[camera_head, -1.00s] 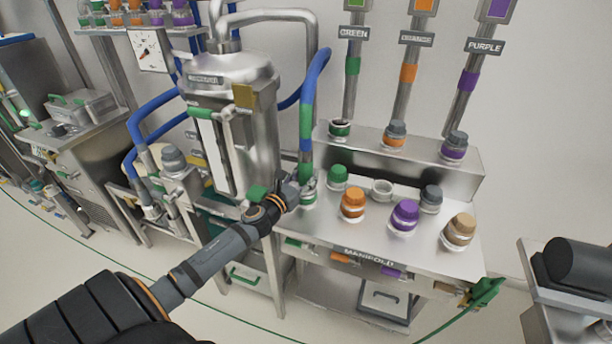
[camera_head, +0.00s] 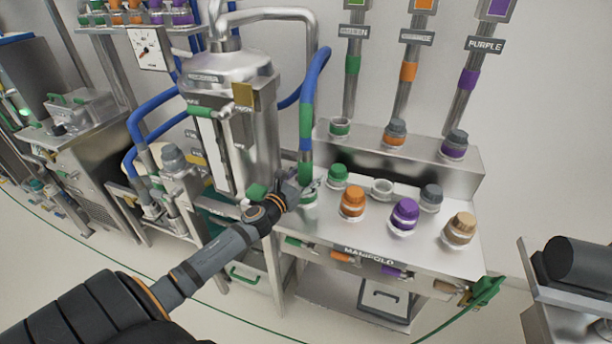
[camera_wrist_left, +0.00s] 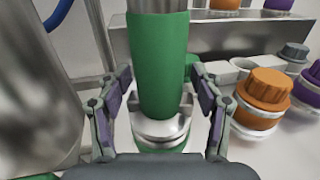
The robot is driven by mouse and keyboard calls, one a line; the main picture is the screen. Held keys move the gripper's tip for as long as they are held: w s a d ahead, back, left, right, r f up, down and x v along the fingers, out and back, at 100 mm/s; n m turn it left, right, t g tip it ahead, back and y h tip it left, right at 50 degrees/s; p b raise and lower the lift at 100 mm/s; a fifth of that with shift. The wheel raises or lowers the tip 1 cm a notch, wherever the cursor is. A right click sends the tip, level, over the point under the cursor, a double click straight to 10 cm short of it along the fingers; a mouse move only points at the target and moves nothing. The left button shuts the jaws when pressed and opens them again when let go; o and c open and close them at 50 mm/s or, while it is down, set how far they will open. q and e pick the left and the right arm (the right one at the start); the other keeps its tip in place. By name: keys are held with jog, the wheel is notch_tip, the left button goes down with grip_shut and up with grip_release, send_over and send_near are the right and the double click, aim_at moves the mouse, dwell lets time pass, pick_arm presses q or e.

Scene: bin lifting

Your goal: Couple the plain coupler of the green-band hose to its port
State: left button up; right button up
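The hose (camera_head: 307,120) is blue with a green band and hangs down to the manifold front. Its green lower end (camera_wrist_left: 158,65) stands upright over a silver ring and green-banded port (camera_wrist_left: 160,132) in the left wrist view. The port also shows in the head view (camera_head: 308,198). The end appears to meet the port, but I cannot tell whether it is fully seated. My left gripper (camera_head: 305,185) is open, with one finger on each side of the hose end and gaps between them in the wrist view (camera_wrist_left: 165,108). My right gripper is not in view.
The manifold (camera_head: 400,240) carries a green cap (camera_head: 338,175), an orange cap (camera_head: 352,201), a purple cap (camera_head: 404,213) and a tan cap (camera_head: 460,226) close to the right. A steel tank (camera_head: 240,120) stands close to the left. A green-labelled pipe (camera_head: 352,80) rises behind.

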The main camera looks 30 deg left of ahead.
pick_arm(q)
jog(key=shift+s, duration=0.15)
jog(key=shift+s+f, duration=0.1)
jog(key=shift+s, duration=0.15)
jog(key=s, duration=1.1)
jog(key=shift+s+r, duration=0.1)
jog(key=shift+r, duration=0.1)
